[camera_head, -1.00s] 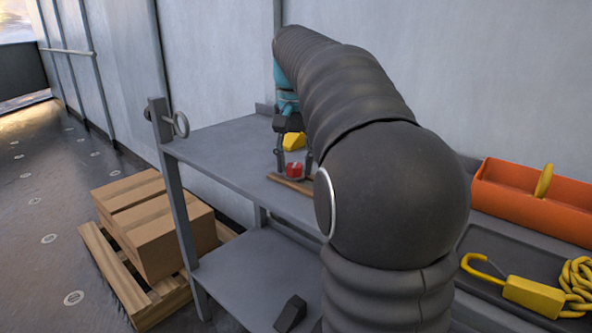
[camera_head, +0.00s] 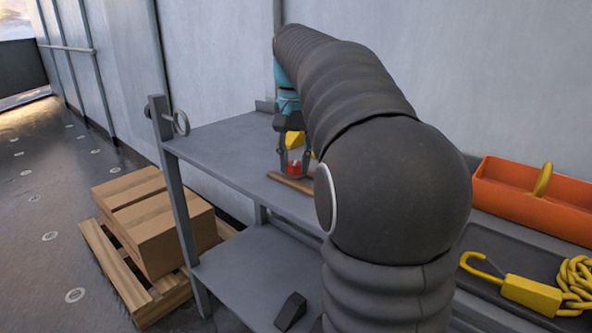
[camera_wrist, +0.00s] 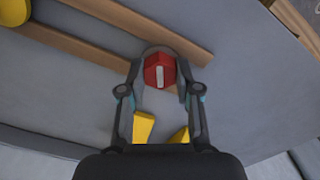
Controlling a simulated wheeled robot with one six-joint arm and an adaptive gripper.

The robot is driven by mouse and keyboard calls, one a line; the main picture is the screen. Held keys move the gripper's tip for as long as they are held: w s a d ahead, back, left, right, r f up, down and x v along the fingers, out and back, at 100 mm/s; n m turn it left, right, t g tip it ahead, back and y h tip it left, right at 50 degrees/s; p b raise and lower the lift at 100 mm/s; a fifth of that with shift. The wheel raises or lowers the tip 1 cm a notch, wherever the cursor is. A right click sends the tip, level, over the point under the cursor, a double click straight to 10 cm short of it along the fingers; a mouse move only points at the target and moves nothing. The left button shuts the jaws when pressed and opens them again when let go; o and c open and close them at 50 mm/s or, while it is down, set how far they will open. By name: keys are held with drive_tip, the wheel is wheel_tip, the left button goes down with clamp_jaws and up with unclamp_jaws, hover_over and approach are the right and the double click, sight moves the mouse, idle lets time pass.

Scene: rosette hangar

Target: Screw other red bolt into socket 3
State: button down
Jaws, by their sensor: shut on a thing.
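A red bolt (camera_wrist: 160,71) with a hexagonal head and a pale slot shows between my fingertips in the wrist view. My gripper (camera_wrist: 160,80) is shut on it. In the head view my gripper (camera_head: 294,165) points down over the grey shelf, with the red bolt (camera_head: 294,169) low between its fingers beside a wooden strip (camera_head: 291,182). A grey rounded piece rims the bolt's head in the wrist view. The bolt's shank and any socket under it are hidden, and no socket number can be read.
Two wooden strips (camera_wrist: 100,47) lie on the shelf, and a yellow rounded thing (camera_wrist: 13,10) is at the wrist view's corner. An orange tray (camera_head: 520,205) and a yellow hook with chain (camera_head: 530,293) lie right. Cardboard boxes (camera_head: 165,240) stand on a pallet at left.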

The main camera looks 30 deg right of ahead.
sight(295, 163)
drive_tip(key=shift+r, duration=0.2)
drive_tip(key=shift+r+p, duration=1.3)
drive_tip(key=shift+r, duration=0.1)
